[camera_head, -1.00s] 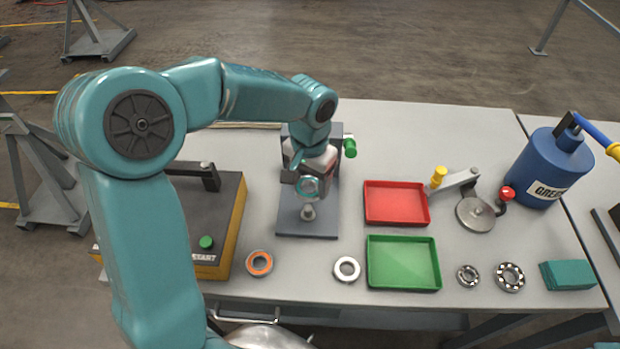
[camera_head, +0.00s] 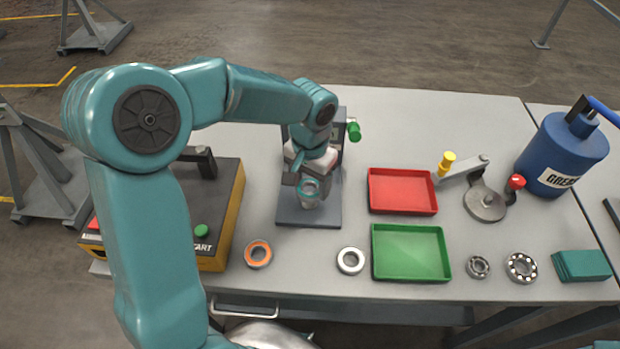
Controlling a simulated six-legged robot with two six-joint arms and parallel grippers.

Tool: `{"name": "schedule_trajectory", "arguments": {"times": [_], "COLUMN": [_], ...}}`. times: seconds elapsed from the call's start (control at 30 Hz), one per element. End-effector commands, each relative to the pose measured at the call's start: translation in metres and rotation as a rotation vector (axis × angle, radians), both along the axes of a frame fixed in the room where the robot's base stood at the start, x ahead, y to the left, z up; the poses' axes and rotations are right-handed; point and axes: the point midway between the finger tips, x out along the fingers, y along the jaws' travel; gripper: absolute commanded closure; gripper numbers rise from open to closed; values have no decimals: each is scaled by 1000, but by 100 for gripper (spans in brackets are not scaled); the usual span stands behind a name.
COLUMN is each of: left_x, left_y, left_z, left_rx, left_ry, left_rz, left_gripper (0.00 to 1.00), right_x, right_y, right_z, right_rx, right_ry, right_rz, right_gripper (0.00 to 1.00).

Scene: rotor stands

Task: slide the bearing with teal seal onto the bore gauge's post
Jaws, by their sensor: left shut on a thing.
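The bearing with teal seal (camera_head: 309,186) is a small ring in my left gripper (camera_head: 308,178). The gripper is shut on it and points down over the bore gauge. The bore gauge (camera_head: 292,216) has a dark grey base plate, an upright body behind and a green knob (camera_head: 354,131) on its right. A short piece of its pale post (camera_head: 309,204) shows just below the ring. The ring appears in line with the post and low at its top; I cannot tell whether it is around it. My gripper hides much of the gauge body. My right gripper is not in view.
An orange-sealed bearing (camera_head: 248,256) and a white-sealed bearing (camera_head: 341,262) lie in front. Red (camera_head: 402,190) and green (camera_head: 410,253) trays, two open bearings, a lever tool (camera_head: 485,204) and a blue grease can (camera_head: 560,150) stand right. A yellow-sided START box (camera_head: 232,215) is left.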

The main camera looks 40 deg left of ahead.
Motion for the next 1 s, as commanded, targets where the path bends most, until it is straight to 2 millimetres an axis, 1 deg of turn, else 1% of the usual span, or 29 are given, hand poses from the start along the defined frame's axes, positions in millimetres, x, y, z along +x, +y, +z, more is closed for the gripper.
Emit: {"name": "schedule_trajectory", "arguments": {"times": [0.17,0.53,1.0], "left_x": [0,0,0], "left_y": [0,0,0], "left_z": [1,-9,-9], "left_rx": [0,0,0], "left_ry": [-1,-1,-1], "left_rz": [0,0,0], "left_gripper": [62,62,62], "right_x": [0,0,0], "right_y": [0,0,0], "right_z": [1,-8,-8], "right_rx": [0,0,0], "right_ry": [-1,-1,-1], "right_rz": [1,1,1], "right_gripper": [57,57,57]}}
